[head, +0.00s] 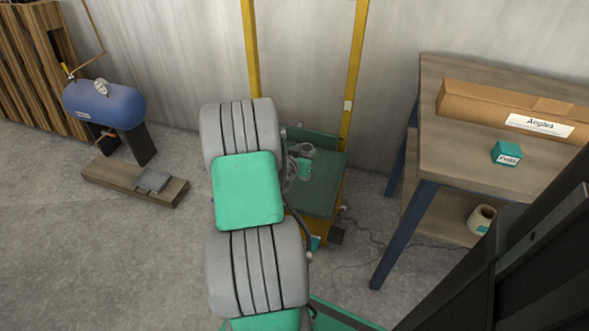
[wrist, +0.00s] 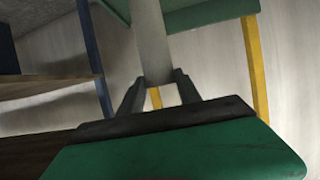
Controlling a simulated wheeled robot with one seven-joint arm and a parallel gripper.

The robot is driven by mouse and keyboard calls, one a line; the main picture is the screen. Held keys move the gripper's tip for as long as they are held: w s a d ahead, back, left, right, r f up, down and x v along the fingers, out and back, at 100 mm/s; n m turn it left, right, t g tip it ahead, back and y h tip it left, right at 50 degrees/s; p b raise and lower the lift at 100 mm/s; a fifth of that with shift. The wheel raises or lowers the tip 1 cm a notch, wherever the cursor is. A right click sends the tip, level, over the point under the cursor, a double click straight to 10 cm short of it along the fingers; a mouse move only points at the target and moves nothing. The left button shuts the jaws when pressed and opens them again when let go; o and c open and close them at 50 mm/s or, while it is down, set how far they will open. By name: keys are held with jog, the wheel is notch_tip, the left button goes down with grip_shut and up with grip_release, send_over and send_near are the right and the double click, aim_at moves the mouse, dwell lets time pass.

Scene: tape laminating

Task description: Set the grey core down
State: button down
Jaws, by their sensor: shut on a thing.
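The grey core (wrist: 151,42) is a pale grey tube in the wrist view, reaching upward from between my dark fingers. My gripper (wrist: 157,86) is shut on its near end. The tube's far part passes up in front of or behind a green plate (wrist: 200,12) at the top of the picture; I cannot tell whether they touch. In the head view my own arm hides the gripper and the core.
A yellow upright frame (head: 354,62) with a green platform (head: 313,190) stands by the wall. At right a wooden table (head: 450,150) bears a cardboard box (head: 480,108) and a teal box (head: 507,153); a cream roll (head: 481,219) sits on its lower shelf. A blue compressor (head: 105,104) stands left.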

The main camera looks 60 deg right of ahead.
jog(key=w+d+f+b, duration=0.2)
jog(key=w+f+b, duration=0.1)
jog(key=f, duration=0.5)
jog(key=shift+w+f, duration=0.2)
jog(key=shift+w, duration=0.2)
jog(key=shift+a+f+b, duration=0.1)
jog(key=shift+f+b, duration=0.1)
jog(key=shift+b, duration=0.2)
jog(key=c, duration=0.8)
grip_release()
jog(key=shift+c, duration=0.2)
